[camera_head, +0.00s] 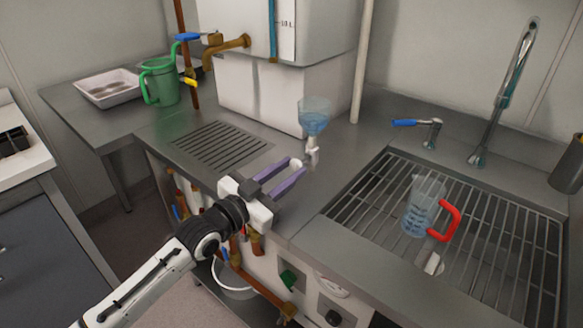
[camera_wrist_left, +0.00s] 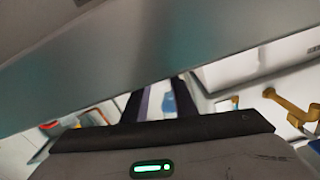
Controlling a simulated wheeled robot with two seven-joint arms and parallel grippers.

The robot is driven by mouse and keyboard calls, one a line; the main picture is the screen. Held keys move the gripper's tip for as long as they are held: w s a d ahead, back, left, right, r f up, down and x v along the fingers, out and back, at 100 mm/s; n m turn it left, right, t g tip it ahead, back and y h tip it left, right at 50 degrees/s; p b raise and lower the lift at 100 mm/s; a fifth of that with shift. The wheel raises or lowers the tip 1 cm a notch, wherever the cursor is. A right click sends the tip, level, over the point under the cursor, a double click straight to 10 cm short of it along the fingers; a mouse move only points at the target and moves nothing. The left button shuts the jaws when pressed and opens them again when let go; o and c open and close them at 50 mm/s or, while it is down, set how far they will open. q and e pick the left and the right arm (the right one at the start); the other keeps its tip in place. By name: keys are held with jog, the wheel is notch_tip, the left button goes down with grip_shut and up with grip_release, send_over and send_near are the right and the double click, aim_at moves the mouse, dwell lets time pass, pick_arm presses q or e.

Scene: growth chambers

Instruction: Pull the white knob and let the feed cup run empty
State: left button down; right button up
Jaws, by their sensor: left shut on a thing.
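The feed cup (camera_head: 314,121) is a clear funnel-like cup with blue liquid in it, standing upright at the counter's edge in front of the white tank base. A white valve stem (camera_head: 312,150) is below it. The white knob (camera_head: 296,163) shows between the purple fingertips of my left gripper (camera_head: 294,170), which is shut on it. In the left wrist view, my gripper's dark fingers (camera_wrist_left: 155,103) show in the middle with a blue patch, likely the cup (camera_wrist_left: 169,103), just beyond. The knob cannot be made out there. My right gripper is not in view.
A clear jug with a red handle (camera_head: 423,205) stands on the sink grating (camera_head: 483,213) at right, holding bluish liquid. A green jug (camera_head: 160,82) and white tray (camera_head: 108,88) stand at back left. Pipes and valves line the counter front below my arm.

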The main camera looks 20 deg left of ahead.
pick_arm(q)
jog(key=shift+s, duration=0.35)
jog(key=shift+f, duration=0.1)
jog(key=c, duration=1.4)
grip_release()
jog(key=shift+a, duration=0.1)
jog(key=shift+s+a, duration=0.1)
jog(key=shift+s, duration=0.05)
jog(key=v, duration=1)
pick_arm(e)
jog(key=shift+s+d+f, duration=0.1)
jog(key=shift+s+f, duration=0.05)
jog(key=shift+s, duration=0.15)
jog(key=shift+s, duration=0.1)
